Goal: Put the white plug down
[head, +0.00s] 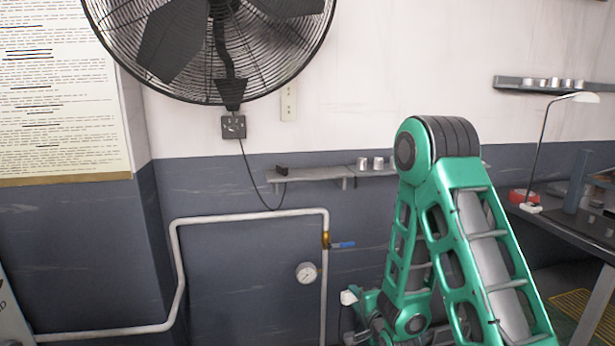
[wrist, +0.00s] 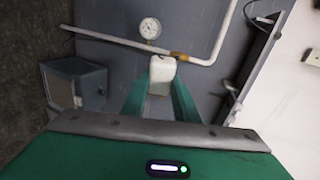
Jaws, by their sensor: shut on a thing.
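The white plug (wrist: 162,70) is held between the two green fingers of my gripper (wrist: 162,88) in the wrist view. My gripper is shut on it. In the head view the white plug (head: 348,297) shows as a small white block at the left end of my green arm, low in front of the dark lower wall. It is in the air, clear of any surface that I can see. Most of my gripper is hidden behind my arm in the head view.
A narrow wall shelf (head: 310,174) holds a small black item (head: 281,170) and metal cups (head: 377,163). A pipe with a gauge (head: 307,273) and blue-handled valve (head: 343,245) runs nearby. A grey-green box (wrist: 92,86) stands on the floor. A desk (head: 565,228) is at right.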

